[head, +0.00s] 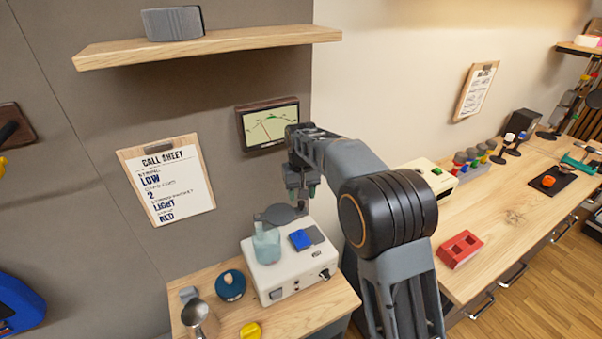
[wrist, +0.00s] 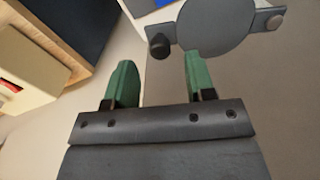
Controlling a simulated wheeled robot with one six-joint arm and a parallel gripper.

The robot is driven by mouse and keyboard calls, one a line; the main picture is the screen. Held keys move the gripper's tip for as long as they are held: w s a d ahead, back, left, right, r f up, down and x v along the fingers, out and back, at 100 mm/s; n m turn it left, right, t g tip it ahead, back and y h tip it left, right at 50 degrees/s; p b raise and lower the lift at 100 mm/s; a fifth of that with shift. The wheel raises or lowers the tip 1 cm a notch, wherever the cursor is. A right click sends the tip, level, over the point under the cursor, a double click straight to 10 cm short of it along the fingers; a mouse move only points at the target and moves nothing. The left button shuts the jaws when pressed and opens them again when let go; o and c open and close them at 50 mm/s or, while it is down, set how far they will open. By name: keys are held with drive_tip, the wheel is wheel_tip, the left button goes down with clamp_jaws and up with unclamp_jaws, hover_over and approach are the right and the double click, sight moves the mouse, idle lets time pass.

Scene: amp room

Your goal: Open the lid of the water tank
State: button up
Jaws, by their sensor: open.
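The water tank (head: 267,245) is a translucent pale teal vessel on the front left of a white machine. A flat, round dark grey lid (head: 278,214) shows at the top of the tank; it also shows in the wrist view (wrist: 214,25), with a tab on either side and a black knob on the left tab. I cannot tell how it sits on the rim. My gripper (head: 303,190) is above and right of the lid. In the wrist view its green fingers (wrist: 159,80) are apart with nothing between them, and the knob lies beyond their gap.
The white machine (head: 300,271) stands on a small wooden table (head: 318,305) with a blue round object (head: 230,286), a metal cup (head: 195,313) and a yellow piece (head: 250,330). A wall meter (head: 268,127) hangs behind my gripper. A shelf (head: 210,45) juts out above.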

wheel_tip(320, 180, up, 10)
idle(0.4)
drive_tip(key=shift+r, duration=0.1)
drive_tip(key=s+d+r+m+t, duration=0.1)
drive_tip(key=s+d+r+t, duration=0.15)
drive_tip(key=s+d, duration=0.85)
drive_tip(key=s+d+f+t, duration=0.1)
drive_tip(key=s+f, duration=0.3)
drive_tip(key=s, duration=0.3)
drive_tip(key=s+d+f+m+t, duration=0.1)
drive_tip(key=s+f, duration=0.3)
drive_tip(key=s, duration=0.3)
drive_tip(key=shift+s+d+f, duration=0.25)
drive_tip(key=shift+s+d, duration=0.05)
drive_tip(key=shift+s, duration=0.05)
idle(0.6)
